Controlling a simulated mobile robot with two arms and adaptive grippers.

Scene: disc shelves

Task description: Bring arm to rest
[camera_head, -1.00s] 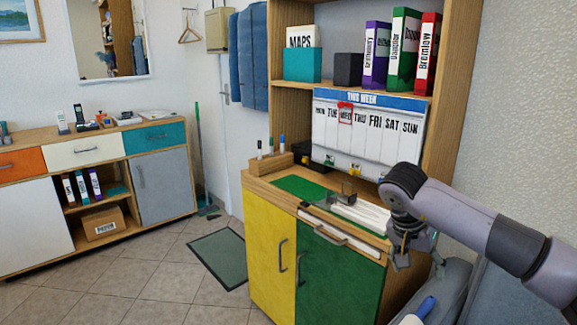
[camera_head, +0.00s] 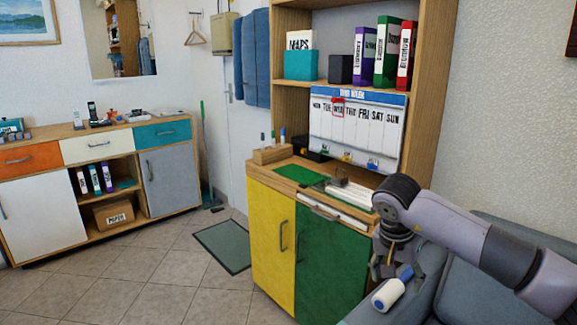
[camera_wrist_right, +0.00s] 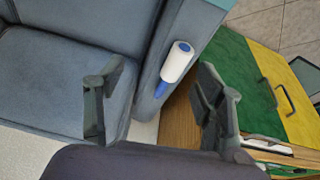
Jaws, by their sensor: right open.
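My right gripper (camera_head: 388,262) hangs from the arm at the right of the head view, beside the green cabinet door (camera_head: 331,262). In the right wrist view its two fingers (camera_wrist_right: 155,105) are spread apart with nothing between them. Behind them are the grey-blue sofa (camera_wrist_right: 60,75) and a white lint roller with a blue handle (camera_wrist_right: 177,62) on the sofa's arm. The roller also shows in the head view (camera_head: 389,293), just below the gripper and apart from it in the wrist view. My left gripper is not in view.
The cabinet top holds a green mat (camera_head: 299,174) and a pen holder (camera_head: 272,155). A weekly board (camera_head: 357,128) and shelved binders (camera_head: 387,52) stand above. A low sideboard (camera_head: 40,208) is at the left.

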